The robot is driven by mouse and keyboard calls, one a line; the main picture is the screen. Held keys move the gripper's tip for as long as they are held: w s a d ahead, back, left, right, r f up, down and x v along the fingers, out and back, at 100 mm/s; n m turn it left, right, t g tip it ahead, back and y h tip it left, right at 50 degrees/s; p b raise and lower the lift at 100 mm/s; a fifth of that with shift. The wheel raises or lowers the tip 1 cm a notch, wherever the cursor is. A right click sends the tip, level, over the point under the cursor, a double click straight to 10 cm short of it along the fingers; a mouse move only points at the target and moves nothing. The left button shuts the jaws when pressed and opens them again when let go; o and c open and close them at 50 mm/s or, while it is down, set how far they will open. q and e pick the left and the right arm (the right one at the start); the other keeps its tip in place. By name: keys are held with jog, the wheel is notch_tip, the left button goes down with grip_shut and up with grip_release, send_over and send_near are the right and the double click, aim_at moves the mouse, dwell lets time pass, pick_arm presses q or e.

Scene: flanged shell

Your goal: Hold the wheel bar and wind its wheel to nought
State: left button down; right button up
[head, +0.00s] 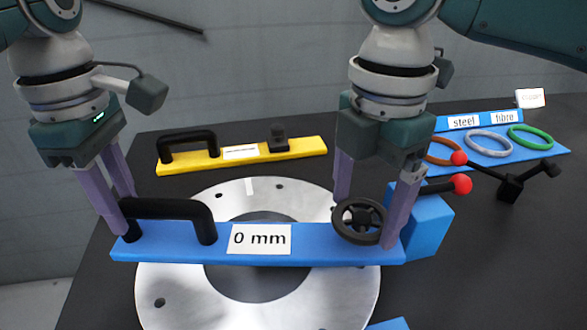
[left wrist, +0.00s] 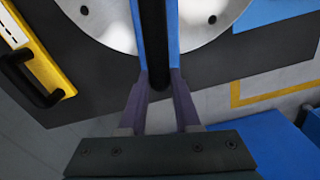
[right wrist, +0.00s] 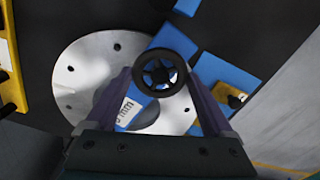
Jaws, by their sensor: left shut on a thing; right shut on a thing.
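The wheel bar (head: 180,241) is long and blue, with a black handle (head: 170,208) at its left end, a dark spoked wheel (head: 345,222) at its right end and a white label (head: 259,239) reading "0 mm". My left gripper (head: 124,222) is shut on the handle's left end; the handle also runs between its fingers in the left wrist view (left wrist: 154,45). My right gripper (head: 368,215) points down with a finger on each side of the wheel, shut on its rim. The wheel shows between those fingers in the right wrist view (right wrist: 160,75).
The bar crosses over a silver flange ring (head: 160,280) with bolt holes; I cannot tell if they touch. A yellow bar (head: 300,153) with a black handle lies behind. A blue block (head: 427,225) with a red-knobbed lever stands at right, near a blue board (head: 480,150) with coloured rings.

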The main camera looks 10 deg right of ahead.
aim_at(362, 216)
jog(key=shift+n, duration=0.6)
jog(key=o, duration=1.1)
jog(key=shift+r, duration=0.1)
notch_tip(362, 216, up, 12)
